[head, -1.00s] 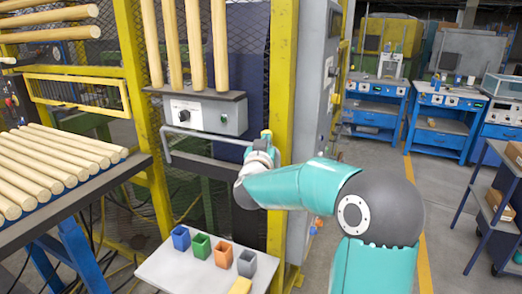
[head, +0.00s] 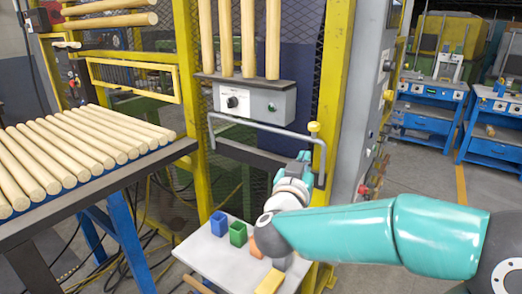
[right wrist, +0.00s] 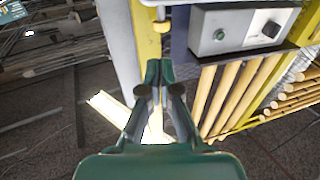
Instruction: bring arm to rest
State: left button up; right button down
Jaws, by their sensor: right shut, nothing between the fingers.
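My right arm (head: 400,232) comes in from the right side of the head view, teal with dark joints. My right gripper (head: 304,163) is small there and partly hidden by its own wrist, in front of the grey bent handle bar near the yellow post. In the right wrist view the dark green fingers (right wrist: 157,72) are together with nothing between them. Their tips point toward the bar's yellow knob (right wrist: 162,27), with a visible gap in the picture. My left gripper is not in view.
A grey control box (head: 252,100) sits below upright wooden rods. The handle bar (head: 262,126) crosses in front. A rack of turned rods (head: 75,150) stands left. Floor at right is open.

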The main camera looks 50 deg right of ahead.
jog(key=w+a+f+n+t+y, duration=0.2)
jog(key=w+a+f+n, duration=0.15)
jog(key=w+f, duration=0.4)
jog(key=w+a+f+n+t+y, duration=0.1)
jog(key=w+a+f+n+y, duration=0.3)
jog(key=f, duration=0.7)
jog(key=w+a+f+n+y, duration=0.2)
jog(key=a+f, duration=0.3)
jog(key=f, duration=0.3)
jog(key=w+a+f+n+y, duration=0.2)
jog(key=a+f+y, duration=0.1)
jog(key=a+f, duration=0.3)
jog(key=s+a+f+n+g+y, duration=0.1)
jog(key=s+a+f+y, duration=0.15)
jog(key=a+f, duration=0.4)
jog(key=s+a+f+n+g+y, duration=0.1)
jog(key=s+a+f+y, duration=0.2)
jog(key=f, duration=0.6)
jog(key=s+a+f+g+y, duration=0.2)
jog(key=s+a+g, duration=0.1)
jog(key=s+a, duration=0.3)
jog(key=s+a+f+m+g+y, duration=0.1)
jog(key=s+a+f+g+y, duration=0.2)
jog(key=s+a, duration=0.3)
jog(key=shift+s+a+f, duration=0.25)
jog(key=shift+s+a, duration=0.1)
jog(key=shift+s, duration=0.4)
jog(key=shift+d+m, duration=0.1)
jog(key=shift+m, duration=0.25)
